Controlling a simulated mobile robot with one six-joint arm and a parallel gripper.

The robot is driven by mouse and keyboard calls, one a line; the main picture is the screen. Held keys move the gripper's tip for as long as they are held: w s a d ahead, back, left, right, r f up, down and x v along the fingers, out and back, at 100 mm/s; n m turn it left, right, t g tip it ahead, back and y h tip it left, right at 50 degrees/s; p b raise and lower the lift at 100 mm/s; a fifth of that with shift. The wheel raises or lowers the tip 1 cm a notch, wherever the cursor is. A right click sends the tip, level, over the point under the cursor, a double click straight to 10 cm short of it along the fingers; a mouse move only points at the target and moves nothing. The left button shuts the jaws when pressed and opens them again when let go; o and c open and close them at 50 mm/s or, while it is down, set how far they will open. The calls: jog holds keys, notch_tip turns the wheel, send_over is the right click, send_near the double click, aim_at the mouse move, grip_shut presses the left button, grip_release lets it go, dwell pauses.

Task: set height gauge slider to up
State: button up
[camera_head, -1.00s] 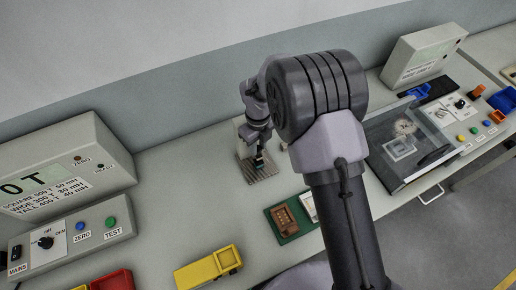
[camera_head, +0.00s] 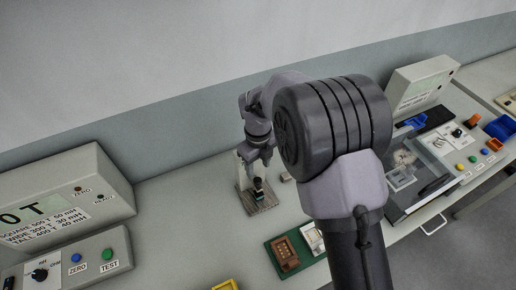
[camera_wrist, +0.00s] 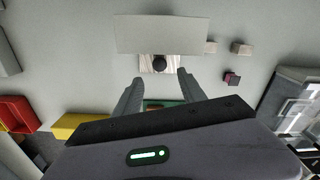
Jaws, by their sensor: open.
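The height gauge has a light upright plate and a ribbed grey base (camera_head: 268,206) on the bench in the head view. A dark knob-like part, probably the slider (camera_head: 258,184), stands in front of the plate. In the wrist view the plate (camera_wrist: 162,35) is at the top centre, with the round dark knob (camera_wrist: 158,63) just below it. My gripper (camera_wrist: 160,78) is open, its two fingers apart on either side of the knob's line in the picture. No contact is clear. In the head view my wrist hangs over the gauge and partly hides it.
A green tray with a brown part (camera_head: 287,252) lies in front of the gauge. Small blocks (camera_wrist: 241,48) lie right of it in the wrist view. A large meter box (camera_head: 60,190) stands left, and a glass-lidded case (camera_head: 405,190) right.

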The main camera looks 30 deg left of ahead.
notch_tip(320, 180, up, 11)
jog(key=p, duration=0.1)
